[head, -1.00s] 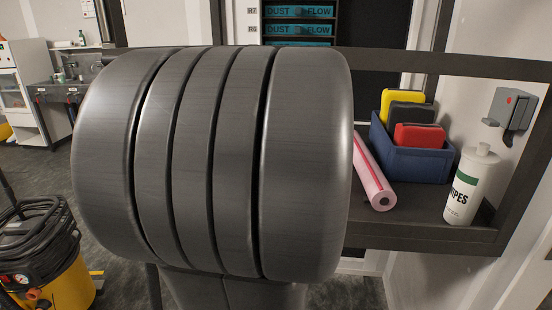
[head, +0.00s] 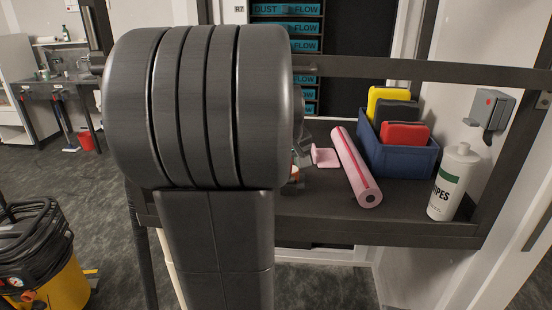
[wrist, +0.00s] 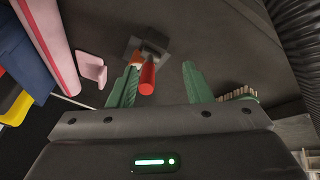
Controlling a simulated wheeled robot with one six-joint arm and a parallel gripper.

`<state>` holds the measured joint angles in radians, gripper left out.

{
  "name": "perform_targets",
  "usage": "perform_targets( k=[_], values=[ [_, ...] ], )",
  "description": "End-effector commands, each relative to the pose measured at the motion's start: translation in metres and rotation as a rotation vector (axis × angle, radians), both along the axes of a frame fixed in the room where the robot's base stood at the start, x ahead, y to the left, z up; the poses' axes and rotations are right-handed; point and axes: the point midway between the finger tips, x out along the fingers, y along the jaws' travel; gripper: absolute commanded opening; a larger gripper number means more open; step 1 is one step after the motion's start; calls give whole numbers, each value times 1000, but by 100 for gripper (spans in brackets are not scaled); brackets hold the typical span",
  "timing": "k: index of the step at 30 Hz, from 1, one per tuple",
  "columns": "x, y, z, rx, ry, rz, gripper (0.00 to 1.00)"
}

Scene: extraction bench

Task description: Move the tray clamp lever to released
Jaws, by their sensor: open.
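The clamp lever, with a red cylindrical handle (wrist: 148,77) on a dark grey base (wrist: 150,50), shows in the wrist view just ahead of my gripper. My gripper (wrist: 159,68) is open, with two green fingers spread apart. The handle's end lies between the fingers, close to the left finger; I cannot tell whether they touch. In the head view my arm hides the gripper and most of the lever; only a small reddish-orange and white bit (head: 294,174) shows beside the arm.
On the dark shelf (head: 320,207) lie a pink roll (head: 355,167), a small pink piece (head: 325,157) and a blue bin (head: 403,158) of coloured blocks. A white bottle (head: 453,182) stands at right, below a grey wall unit (head: 489,109). A bristled brush (wrist: 238,94) is near the right finger.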

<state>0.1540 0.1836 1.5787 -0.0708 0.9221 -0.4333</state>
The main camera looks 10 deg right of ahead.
Motion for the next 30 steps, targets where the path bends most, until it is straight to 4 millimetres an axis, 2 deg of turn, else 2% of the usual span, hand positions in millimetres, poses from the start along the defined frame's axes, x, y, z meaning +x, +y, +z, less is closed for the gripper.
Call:
perform_targets(
  k=[8, 9, 12, 18, 28, 29, 30],
  values=[
    [44, -13, 1, 0, 1, 0, 45],
    [46, -13, -9, 0, 5, 1, 45],
    [53, -15, -25, 1, 3, 0, 45],
    [61, -17, -41, 1, 1, 0, 45],
    [62, -18, -45, 0, -1, 0, 45],
    [62, -18, -45, 0, -1, 0, 43],
    [62, -18, -45, 0, -1, 0, 35]
  ],
)
